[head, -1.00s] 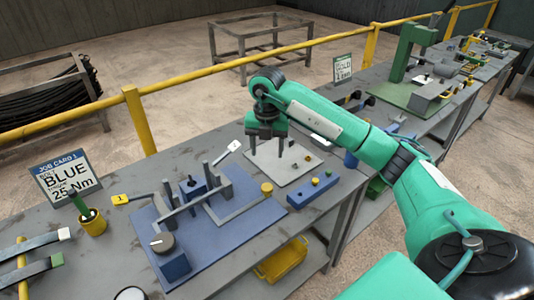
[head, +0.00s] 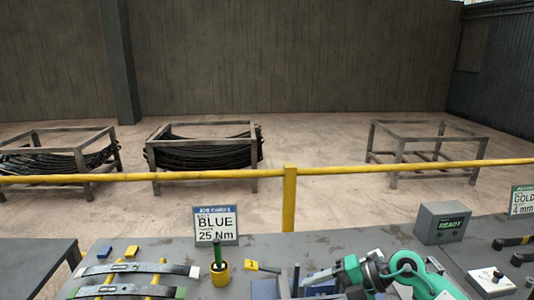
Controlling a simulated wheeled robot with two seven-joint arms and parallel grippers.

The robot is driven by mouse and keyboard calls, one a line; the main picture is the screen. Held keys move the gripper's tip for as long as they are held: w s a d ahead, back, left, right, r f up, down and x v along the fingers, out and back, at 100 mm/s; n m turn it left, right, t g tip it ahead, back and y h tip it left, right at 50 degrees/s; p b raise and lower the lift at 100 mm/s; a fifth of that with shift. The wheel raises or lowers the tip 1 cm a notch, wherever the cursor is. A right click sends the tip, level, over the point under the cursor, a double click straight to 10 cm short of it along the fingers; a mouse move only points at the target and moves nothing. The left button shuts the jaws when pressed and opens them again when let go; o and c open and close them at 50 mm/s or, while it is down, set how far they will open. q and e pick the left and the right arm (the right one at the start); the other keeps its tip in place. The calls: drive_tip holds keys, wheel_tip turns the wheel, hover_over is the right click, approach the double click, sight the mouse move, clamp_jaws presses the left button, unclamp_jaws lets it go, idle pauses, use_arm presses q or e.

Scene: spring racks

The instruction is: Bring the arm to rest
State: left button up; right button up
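My green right arm (head: 408,268) shows low in the head view, folded over the front of the bench and cut off by the bottom edge. Its dark gripper (head: 354,290) is at the bottom edge, beside the blue fixture, and its fingertips are not clearly visible. I cannot tell whether it is open or shut. My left gripper is not in view.
The bench (head: 130,246) carries a job card (head: 216,225) reading BLUE 25 Nm, a yellow cup (head: 220,273) with a green-handled tool, leaf springs (head: 128,268) at left, a grey READY box (head: 442,223) and a white switch box (head: 491,281). A yellow rail (head: 288,200) runs behind.

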drive_tip(key=s+a+r+m+t+y, duration=0.2)
drive_tip(key=a+r+m+t+y, duration=0.2)
drive_tip(key=r+m+t+y, duration=0.4)
drive_tip(key=s+d+f+m+t+h, duration=0.1)
drive_tip(key=d+f+m+t+h, duration=0.3)
drive_tip(key=d+f+m+h, duration=0.45)
drive_tip(key=s+d+f+m+t+h, duration=0.2)
drive_tip(key=d+f+m+t+h, duration=0.3)
drive_tip(key=m+h, duration=0.7)
drive_tip(key=s+f+m+g, duration=0.1)
drive_tip(key=s+f+g, duration=0.6)
drive_tip(key=s, duration=0.4)
drive_tip(key=s+f+m+g, duration=0.1)
drive_tip(key=s+f+g, duration=0.65)
drive_tip(key=s, duration=0.35)
wheel_tip(320, 180, down, 31)
drive_tip(key=s+g, duration=0.2)
drive_tip(key=s+d+f, duration=0.2)
drive_tip(key=s+f, duration=0.7)
drive_tip(key=f, duration=0.1)
drive_tip(key=s+d+f+g, duration=0.1)
drive_tip(key=s+d+f, duration=0.1)
drive_tip(key=s+f, duration=0.7)
drive_tip(key=shift+s+f+n+y, duration=0.3)
drive_tip(key=shift+f+n+y, duration=0.05)
drive_tip(key=shift+f+n, duration=0.1)
